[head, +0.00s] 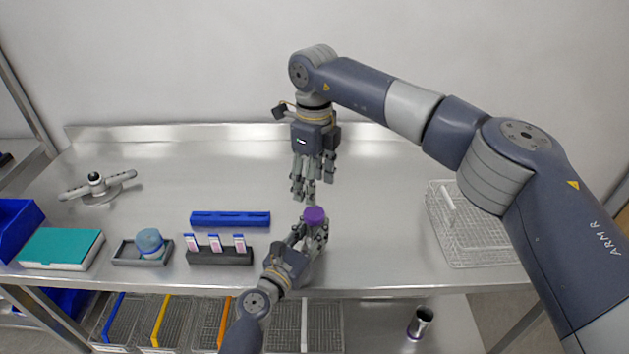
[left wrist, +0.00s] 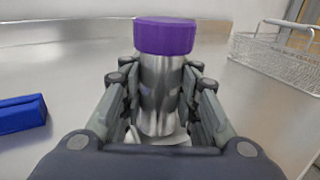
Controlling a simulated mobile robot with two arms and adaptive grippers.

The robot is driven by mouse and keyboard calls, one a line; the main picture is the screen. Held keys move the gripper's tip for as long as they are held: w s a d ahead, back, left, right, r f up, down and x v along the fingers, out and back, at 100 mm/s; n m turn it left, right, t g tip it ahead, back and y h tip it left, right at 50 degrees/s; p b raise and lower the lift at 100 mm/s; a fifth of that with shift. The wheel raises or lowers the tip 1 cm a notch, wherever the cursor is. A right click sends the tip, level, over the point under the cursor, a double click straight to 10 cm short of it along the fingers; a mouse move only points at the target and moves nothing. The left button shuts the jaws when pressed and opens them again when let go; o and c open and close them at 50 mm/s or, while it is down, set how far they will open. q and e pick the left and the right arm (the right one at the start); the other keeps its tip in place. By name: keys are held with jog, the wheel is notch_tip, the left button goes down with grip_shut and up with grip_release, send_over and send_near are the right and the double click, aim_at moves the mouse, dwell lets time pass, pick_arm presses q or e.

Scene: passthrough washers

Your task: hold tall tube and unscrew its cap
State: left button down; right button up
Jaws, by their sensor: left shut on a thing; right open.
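The tall tube (left wrist: 158,85) is a shiny metal cylinder that stands upright in the left wrist view. Its purple cap (left wrist: 165,37) sits on top, and the cap also shows in the head view (head: 314,215). My right gripper (head: 304,196) points down, open and empty, a little above and behind the cap in the head view. The tube's lower end is partly hidden by my left gripper.
A blue bar (head: 230,219) and a dark rack with pink-and-white pieces (head: 220,256) lie left of my left gripper. A grey tray (head: 126,256) holds a blue round object (head: 150,242). A wire basket (head: 470,240) stands right. The steel table (head: 380,220) is clear between.

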aim_at(314, 211)
jog(key=m, duration=2.9)
jog(key=shift+f+m, duration=0.25)
jog(key=shift+m, duration=0.25)
notch_tip(314, 211, down, 8)
jog(key=shift+r, duration=0.25)
jog(key=shift+c, duration=0.5)
